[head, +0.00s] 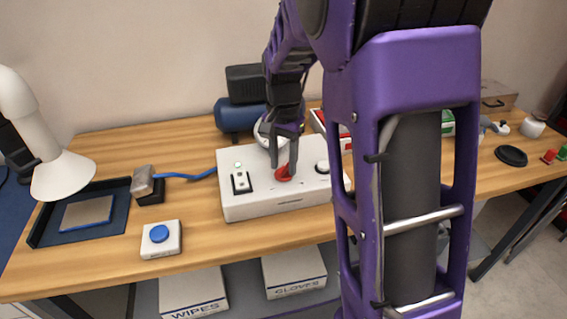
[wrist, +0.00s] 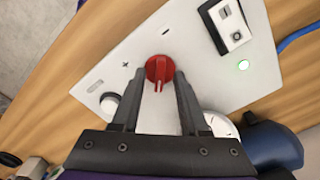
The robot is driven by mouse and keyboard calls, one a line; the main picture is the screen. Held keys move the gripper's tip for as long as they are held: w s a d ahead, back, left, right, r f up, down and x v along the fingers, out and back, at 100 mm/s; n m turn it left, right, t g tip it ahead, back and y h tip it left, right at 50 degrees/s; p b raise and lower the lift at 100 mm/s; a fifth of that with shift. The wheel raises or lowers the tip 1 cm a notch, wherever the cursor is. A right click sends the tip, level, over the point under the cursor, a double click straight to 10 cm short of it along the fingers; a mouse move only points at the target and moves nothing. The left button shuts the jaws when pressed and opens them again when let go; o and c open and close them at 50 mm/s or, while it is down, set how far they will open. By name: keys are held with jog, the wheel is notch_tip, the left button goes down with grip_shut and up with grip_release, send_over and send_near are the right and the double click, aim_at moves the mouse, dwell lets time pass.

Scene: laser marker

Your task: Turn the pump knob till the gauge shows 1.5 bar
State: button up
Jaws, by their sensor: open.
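The red pump knob (wrist: 159,70) sits on the top face of the white pump box (head: 242,204), between a plus and a minus mark. Its pointer ridge faces toward my gripper's side in the wrist view. My gripper (wrist: 161,74) is open, with one finger on either side of the knob's lower part. In the head view my gripper (head: 284,172) is above the knob (head: 284,174) and partly covers it. I cannot tell if the fingers touch it. The round gauge (wrist: 219,125) is partly hidden by a finger in the wrist view, and its reading cannot be made out.
A rocker switch (head: 241,182) and a lit green lamp (wrist: 243,65) are on the box, with a second, white knob (wrist: 110,103). A blue-button box (head: 160,238) and a dark tray (head: 47,231) lie left. A blue tank (head: 235,116) stands behind.

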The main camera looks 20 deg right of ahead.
grip_shut()
dwell(0.5)
jog(key=shift+r+n+p, duration=0.1)
jog(key=shift+n+p, duration=0.5)
jog(key=shift+n, duration=0.6)
jog(key=shift+n+p, duration=0.3)
jog(key=shift+n, duration=1)
grip_release()
